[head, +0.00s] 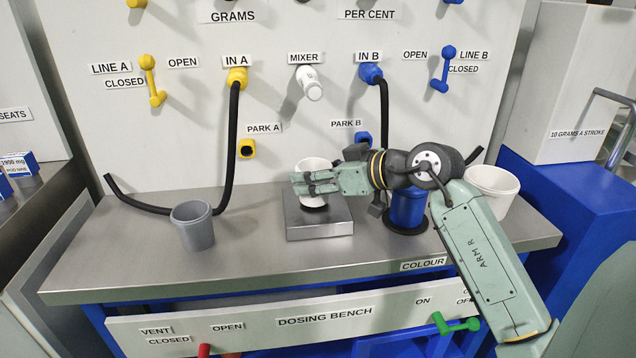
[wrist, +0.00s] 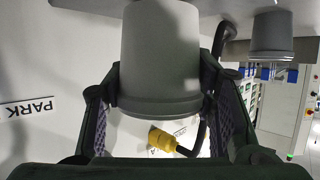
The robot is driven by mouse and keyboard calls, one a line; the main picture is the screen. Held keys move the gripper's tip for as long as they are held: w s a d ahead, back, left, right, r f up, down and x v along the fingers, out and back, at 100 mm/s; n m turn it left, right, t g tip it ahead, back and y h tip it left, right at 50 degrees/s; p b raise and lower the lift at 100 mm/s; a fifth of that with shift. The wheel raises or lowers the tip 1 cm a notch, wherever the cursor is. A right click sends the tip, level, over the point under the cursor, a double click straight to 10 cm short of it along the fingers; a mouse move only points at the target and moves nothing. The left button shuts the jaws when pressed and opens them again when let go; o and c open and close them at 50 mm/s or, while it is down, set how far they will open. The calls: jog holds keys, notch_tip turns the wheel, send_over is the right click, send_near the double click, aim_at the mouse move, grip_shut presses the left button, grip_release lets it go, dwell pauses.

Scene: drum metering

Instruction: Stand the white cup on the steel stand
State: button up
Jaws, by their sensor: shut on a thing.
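The white cup (head: 313,164) is upright over the steel stand (head: 319,230), in the middle of the bench. My gripper (head: 312,183) reaches in from the right and is shut on the cup, hiding its middle. In the wrist view the cup (wrist: 160,50) fills the space between the two fingers and looks grey in shade. A dark patch shows under the cup on the stand's top. I cannot tell whether the cup's base touches the stand or hangs just above it.
A grey cup (head: 193,226) stands left of the stand. A blue drum (head: 407,208) stands close on the right, below my arm, with a white tub (head: 491,190) beyond. Black hoses (head: 232,145) hang from the panel behind. The bench's front left is clear.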

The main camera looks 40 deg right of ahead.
jog(key=shift+f, duration=0.25)
jog(key=shift+f, duration=0.2)
jog(key=o, duration=1.2)
jog(key=shift+c, duration=0.2)
